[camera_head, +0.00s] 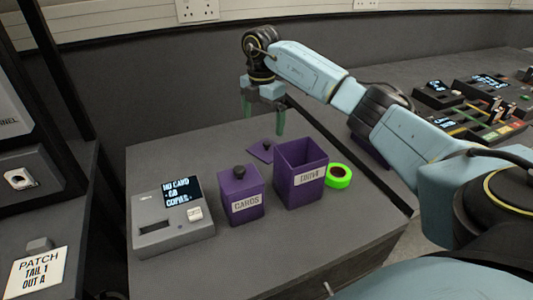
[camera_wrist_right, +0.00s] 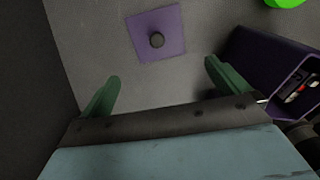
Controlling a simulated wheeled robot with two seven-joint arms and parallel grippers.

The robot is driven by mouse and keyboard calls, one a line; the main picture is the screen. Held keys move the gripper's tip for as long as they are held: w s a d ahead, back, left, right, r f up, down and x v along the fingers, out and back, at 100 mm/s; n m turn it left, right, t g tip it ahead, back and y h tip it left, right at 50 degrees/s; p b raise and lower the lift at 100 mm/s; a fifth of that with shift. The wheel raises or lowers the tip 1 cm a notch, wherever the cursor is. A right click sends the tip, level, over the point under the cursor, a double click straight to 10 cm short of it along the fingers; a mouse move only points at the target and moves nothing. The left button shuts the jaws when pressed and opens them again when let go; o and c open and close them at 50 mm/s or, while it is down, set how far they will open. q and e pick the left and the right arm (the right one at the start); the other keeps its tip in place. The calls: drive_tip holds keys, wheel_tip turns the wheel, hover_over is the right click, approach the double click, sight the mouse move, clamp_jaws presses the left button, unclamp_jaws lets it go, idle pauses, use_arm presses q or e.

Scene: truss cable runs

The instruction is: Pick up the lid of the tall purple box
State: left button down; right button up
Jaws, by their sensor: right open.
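The lid (camera_head: 260,152) of the tall purple box is a flat purple square with a dark round knob. It lies on the table behind the boxes, and it also shows in the right wrist view (camera_wrist_right: 170,45), just beyond the fingertips. The tall purple box (camera_head: 297,185) stands open, with a white label on its front. In the right wrist view the box (camera_wrist_right: 262,60) is at the right, with small items inside. My right gripper (camera_head: 264,119) is open and empty, above the table and the lid, fingers pointing down. My left gripper is not in view.
A shorter purple box (camera_head: 240,195) labelled CARDS has its lid on. A grey card device (camera_head: 170,230) with a screen stands left of it. A green tape roll (camera_head: 339,175) lies right of the tall box. The wall is close behind the table.

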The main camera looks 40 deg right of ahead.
drive_tip(key=b, duration=0.1)
hover_over(262, 153)
drive_tip(key=f, duration=0.4)
drive_tip(key=shift+w+d+f, duration=0.1)
drive_tip(key=shift+d+f, duration=0.1)
drive_tip(key=shift+f, duration=0.2)
wheel_tip(262, 153, down, 4)
drive_tip(key=shift+a+b, duration=0.15)
drive_tip(key=shift+b, duration=0.55)
drive_tip(key=shift+f, duration=0.35)
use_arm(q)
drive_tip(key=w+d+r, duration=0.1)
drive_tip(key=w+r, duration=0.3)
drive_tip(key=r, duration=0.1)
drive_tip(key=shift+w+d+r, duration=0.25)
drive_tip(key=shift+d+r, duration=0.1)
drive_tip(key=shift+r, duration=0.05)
use_arm(e)
drive_tip(key=c, duration=0.8)
drive_tip(key=shift+r, duration=0.15)
